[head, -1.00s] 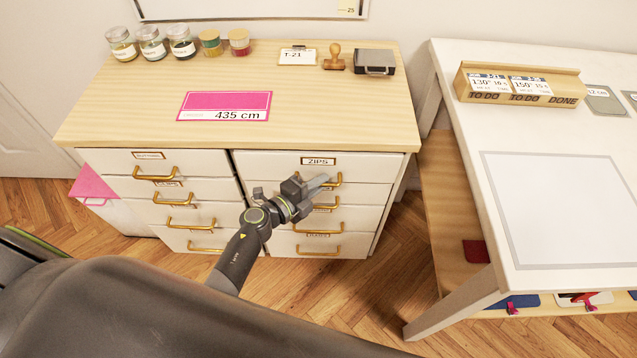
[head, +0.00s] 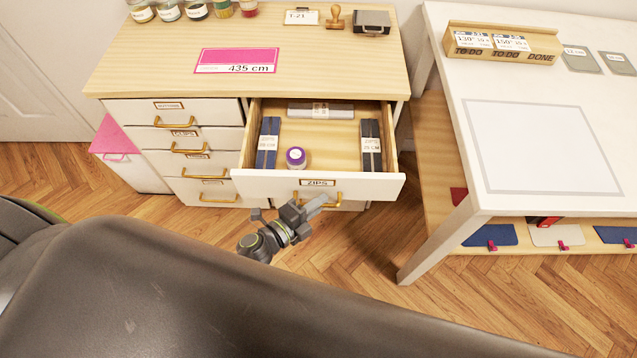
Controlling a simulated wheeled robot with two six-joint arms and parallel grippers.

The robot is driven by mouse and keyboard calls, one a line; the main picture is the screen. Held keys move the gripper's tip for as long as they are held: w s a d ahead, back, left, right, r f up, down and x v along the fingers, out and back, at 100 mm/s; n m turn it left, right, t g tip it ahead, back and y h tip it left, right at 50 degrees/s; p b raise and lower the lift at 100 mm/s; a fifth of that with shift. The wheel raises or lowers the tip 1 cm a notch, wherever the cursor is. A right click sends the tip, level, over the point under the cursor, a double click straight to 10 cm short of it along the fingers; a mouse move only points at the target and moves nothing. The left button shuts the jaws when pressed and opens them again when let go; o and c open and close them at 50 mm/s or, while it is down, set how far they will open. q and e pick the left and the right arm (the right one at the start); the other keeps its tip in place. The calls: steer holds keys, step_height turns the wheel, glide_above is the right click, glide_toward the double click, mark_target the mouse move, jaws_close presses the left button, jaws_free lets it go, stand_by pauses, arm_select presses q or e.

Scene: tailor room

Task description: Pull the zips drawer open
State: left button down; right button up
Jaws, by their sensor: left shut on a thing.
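The zips drawer (head: 265,181), top of the right column, stands pulled well out of the cabinet. Its front bears a ZIPS label and a brass handle (head: 336,198). My left gripper (head: 314,206) is at this handle, shut on it; the fingers cover part of the handle. Inside the drawer lie a blue zip pack (head: 268,143) at left, a dark zip pack (head: 370,146) at right, a grey pack (head: 321,111) at the back and a purple-capped round container (head: 296,157) near the front. My right gripper is not in view.
The wooden cabinet top (head: 150,62) carries jars, a pink 435 cm card (head: 236,60), a stamp and a small dark case. Other closed drawers are at left. A white table (head: 462,80) stands close on the right, its leg near the open drawer.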

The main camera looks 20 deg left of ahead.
arm_select(q)
steer(key=shift+s+d, duration=0.15)
steer(key=shift+s, duration=0.45)
steer(key=shift+s+d, duration=0.15)
steer(key=shift+s, duration=0.4)
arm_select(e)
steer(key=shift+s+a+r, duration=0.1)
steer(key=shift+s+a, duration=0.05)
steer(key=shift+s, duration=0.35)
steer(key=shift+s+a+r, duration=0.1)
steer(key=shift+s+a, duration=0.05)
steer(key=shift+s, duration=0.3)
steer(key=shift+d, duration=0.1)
arm_select(q)
steer(key=c, duration=1.5)
jaws_free()
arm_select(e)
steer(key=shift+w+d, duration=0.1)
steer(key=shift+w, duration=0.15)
